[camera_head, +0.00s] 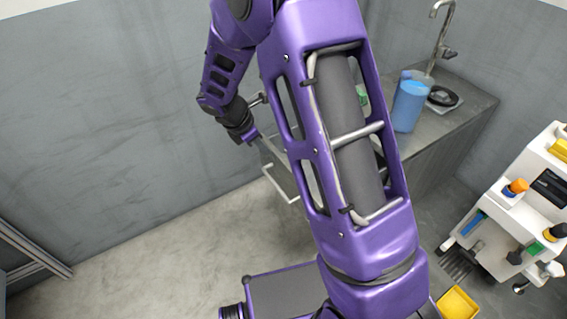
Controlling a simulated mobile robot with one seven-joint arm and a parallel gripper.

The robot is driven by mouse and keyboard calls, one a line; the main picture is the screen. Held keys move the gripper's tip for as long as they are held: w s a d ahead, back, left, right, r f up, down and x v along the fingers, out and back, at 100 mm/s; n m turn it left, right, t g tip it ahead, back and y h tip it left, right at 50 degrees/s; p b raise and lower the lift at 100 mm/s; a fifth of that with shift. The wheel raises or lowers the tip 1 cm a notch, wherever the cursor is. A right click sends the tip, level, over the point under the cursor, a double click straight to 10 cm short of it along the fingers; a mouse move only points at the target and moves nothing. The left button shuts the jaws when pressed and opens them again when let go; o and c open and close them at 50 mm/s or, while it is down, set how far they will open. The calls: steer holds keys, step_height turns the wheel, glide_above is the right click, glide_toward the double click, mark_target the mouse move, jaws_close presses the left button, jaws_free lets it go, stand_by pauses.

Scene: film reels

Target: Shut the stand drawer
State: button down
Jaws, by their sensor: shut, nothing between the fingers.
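The stand is a grey counter (462,107) at the upper right, partly hidden behind my arm. A pale bar handle (279,187) shows just left of my large purple arm link, low on the stand's left side. It looks like the drawer's handle; the drawer is mostly hidden by the arm, so how far out it is cannot be told. My gripper (256,134) is at the end of the dark wrist, just above and left of the handle. It is small and partly unclear here, shut and empty. Whether it touches the drawer cannot be told.
A blue jug (409,103), a faucet (437,40) and a dark round item (443,96) are on the counter. A white rack with tools (517,215) stands at the right, with a yellow bin (457,304) below. The floor (150,250) at left is clear.

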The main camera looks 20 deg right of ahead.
step_height(320, 180, down, 4)
steer(key=s+g, duration=0.1)
steer(key=s, duration=0.1)
steer(key=b, duration=0.2)
glide_above(284, 185)
steer(key=a, duration=0.2)
step_height(284, 185, down, 8)
steer(key=shift+s+a+n+y, duration=0.15)
steer(key=shift+s+n+y, duration=0.15)
steer(key=w+d+p, duration=0.2)
steer(key=d, duration=0.6)
steer(key=w+d+p, duration=0.1)
steer(key=w+d, duration=0.2)
steer(key=d, duration=0.5)
steer(key=w+d+p, duration=0.2)
steer(key=d, duration=0.6)
steer(key=shift+w+d+p, duration=0.15)
steer(key=shift+w+p, duration=0.2)
steer(key=shift+w, duration=0.05)
